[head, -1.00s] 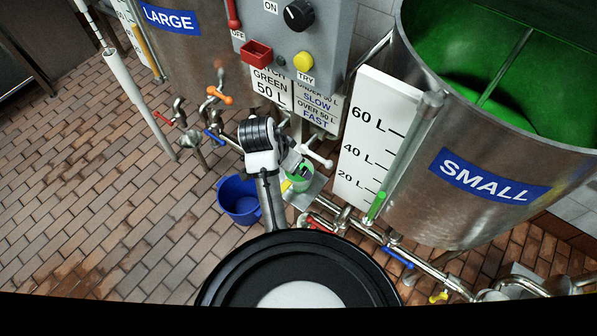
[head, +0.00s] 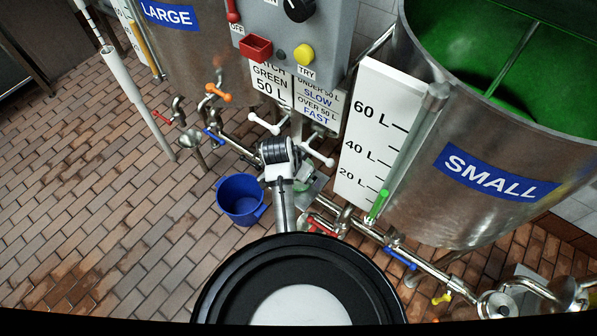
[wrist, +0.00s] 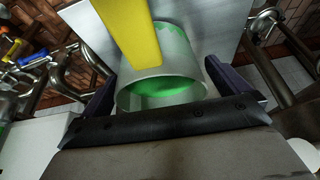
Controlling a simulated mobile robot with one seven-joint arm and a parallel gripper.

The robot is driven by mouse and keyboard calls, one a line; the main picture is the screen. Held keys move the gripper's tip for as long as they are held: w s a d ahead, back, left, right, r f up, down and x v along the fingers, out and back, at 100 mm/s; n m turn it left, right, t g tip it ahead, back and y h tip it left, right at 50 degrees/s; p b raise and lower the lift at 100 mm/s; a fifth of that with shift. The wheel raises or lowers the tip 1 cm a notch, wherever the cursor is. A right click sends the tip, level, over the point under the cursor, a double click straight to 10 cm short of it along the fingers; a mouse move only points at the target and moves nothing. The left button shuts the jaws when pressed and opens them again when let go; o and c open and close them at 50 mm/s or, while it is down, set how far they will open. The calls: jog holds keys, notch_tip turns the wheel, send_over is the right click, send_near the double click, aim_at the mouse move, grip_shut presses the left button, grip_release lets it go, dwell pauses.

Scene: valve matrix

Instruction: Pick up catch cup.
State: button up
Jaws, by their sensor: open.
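The catch cup (wrist: 163,92) is a pale, see-through cup with green inside, in the middle of the wrist view. A flat yellow bar (wrist: 130,35) crosses its upper left part; I cannot tell whether it belongs to the cup. My gripper (wrist: 162,88) is open, with one dark finger on each side of the cup. I cannot tell whether either finger touches it. In the head view my arm hides most of the cup and the gripper's fingers.
A grey plate (wrist: 215,25) lies behind the cup. Pipes with a red, a blue and a yellow handle run at the right, below the SMALL tank (head: 480,180). A blue bucket (head: 240,197) stands on the floor to the left.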

jog(key=shift+f, duration=0.2)
jog(key=c, duration=1.2)
jog(key=shift+o, duration=0.2)
jog(key=shift+r, duration=0.1)
